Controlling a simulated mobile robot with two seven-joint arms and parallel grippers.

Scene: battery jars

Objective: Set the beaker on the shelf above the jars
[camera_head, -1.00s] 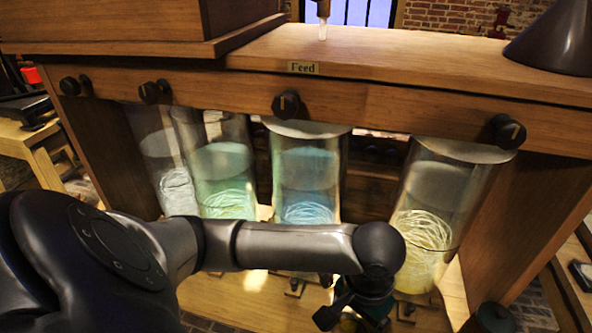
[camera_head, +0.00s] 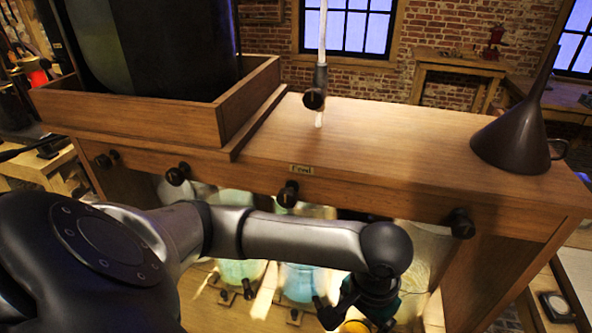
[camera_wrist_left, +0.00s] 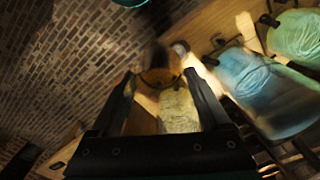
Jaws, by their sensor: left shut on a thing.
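My left gripper (camera_head: 362,305) is low in front of the cabinet, below the shelf's front edge. In the wrist view the left gripper (camera_wrist_left: 158,74) has its fingers on either side of an amber-rimmed thing, which appears to be the beaker (camera_wrist_left: 157,77). Only a bit of the amber beaker (camera_head: 354,326) shows at the bottom of the head view, and my arm hides much around it. The wooden shelf (camera_head: 400,140) with a "Feed" label is above the jars. A green jar (camera_head: 240,270), a blue jar (camera_head: 300,281) and a pale yellow jar (camera_head: 425,262) stand beneath it, partly hidden.
A dark funnel (camera_head: 515,135) stands at the shelf's right end. A raised wooden tray (camera_head: 170,122) with a large dark vessel (camera_head: 150,40) fills the left. A clear tube with a tap (camera_head: 314,98) hangs over the middle. The shelf between tube and funnel is clear. Black knobs (camera_head: 459,224) line the front.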

